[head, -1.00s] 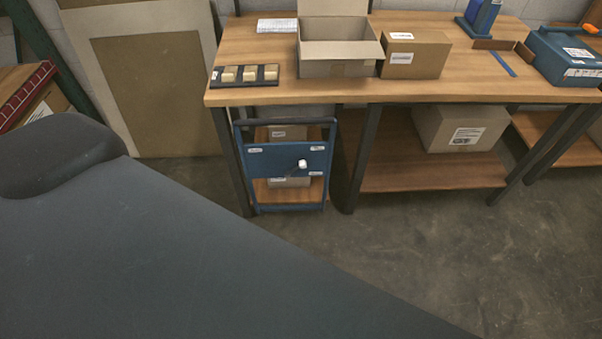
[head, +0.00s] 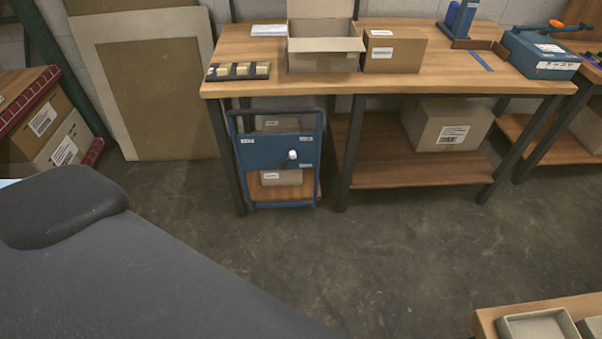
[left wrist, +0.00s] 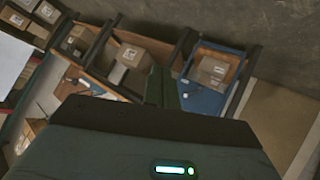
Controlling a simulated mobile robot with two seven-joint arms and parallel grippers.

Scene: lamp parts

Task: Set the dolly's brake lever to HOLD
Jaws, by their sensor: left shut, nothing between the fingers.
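The dolly (head: 265,152) is a blue upright frame with a blue panel, standing in front of the left end of the workbench. Its brake lever (head: 291,156) has a white knob at the right of the panel. Small white labels sit on the panel, too small to read, so I cannot tell which setting the lever is at. In the left wrist view the dolly (left wrist: 204,100) appears tilted, beyond the fingers. My left gripper (left wrist: 162,84) is shut and empty, apart from the dolly. My right gripper is in neither view.
The workbench (head: 400,84) holds an open carton (head: 325,60), a closed carton (head: 393,52) and a blue case (head: 540,55). Stacked cartons (head: 45,125) stand at the left. A low table with trays (head: 535,325) is at the lower right. The middle floor is clear.

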